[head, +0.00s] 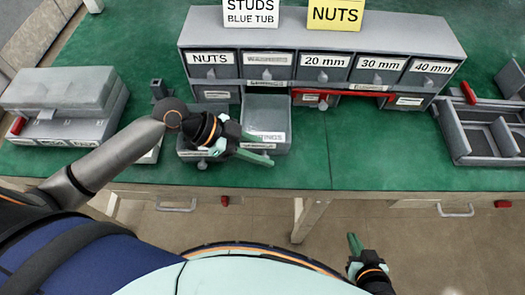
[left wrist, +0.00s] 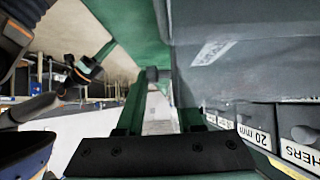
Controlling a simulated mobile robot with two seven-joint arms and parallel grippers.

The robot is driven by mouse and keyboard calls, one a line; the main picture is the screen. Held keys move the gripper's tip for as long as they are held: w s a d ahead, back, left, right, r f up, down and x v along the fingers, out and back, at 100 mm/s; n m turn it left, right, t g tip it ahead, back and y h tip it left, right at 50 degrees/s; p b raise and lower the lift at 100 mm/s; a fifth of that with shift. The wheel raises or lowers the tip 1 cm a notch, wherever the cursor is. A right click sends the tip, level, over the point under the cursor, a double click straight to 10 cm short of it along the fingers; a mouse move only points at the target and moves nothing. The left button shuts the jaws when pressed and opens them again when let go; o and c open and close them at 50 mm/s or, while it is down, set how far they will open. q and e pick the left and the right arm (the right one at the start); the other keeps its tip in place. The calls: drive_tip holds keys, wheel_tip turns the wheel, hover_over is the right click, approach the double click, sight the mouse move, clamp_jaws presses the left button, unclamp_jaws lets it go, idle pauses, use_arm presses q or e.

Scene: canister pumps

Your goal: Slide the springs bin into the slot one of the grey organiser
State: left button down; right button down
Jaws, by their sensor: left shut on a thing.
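The grey organiser (head: 322,32) stands at the back of the green table, with a row of labelled upper drawers and a lower row of openings. A grey bin, seemingly the springs bin (head: 267,108), sticks out in front of its lower row; its label is partly hidden and only an ending like "INGS" shows. My left gripper (head: 262,150) is at the bin's front and shut on it; in the left wrist view a grey knob (left wrist: 153,74) lies between the fingers. My right gripper (head: 354,246) is low in the head view, away from the table, its jaw gap unclear.
A red strip (head: 358,94) lies across the lower row right of the bin. Another grey bin (head: 188,152) is partly hidden behind my left gripper. A grey case (head: 62,92) stands at left and a divided grey tray (head: 458,140) at right. The front-right tabletop is clear.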

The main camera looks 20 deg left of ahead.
use_arm(q)
drive_tip(key=shift+f, duration=0.15)
drive_tip(key=shift+f, duration=0.1)
drive_tip(key=shift+f+b, duration=0.45)
drive_tip(key=shift+f, duration=0.1)
drive_tip(key=c, duration=0.5)
unclamp_jaws()
drive_tip(key=shift+s+f, duration=0.2)
drive_tip(key=shift+c, duration=0.2)
drive_tip(key=shift+r, duration=0.25)
drive_tip(key=v, duration=1.2)
drive_tip(key=shift+w+r+p, duration=0.25)
drive_tip(key=shift+r+p, duration=0.15)
drive_tip(key=shift+r, duration=0.2)
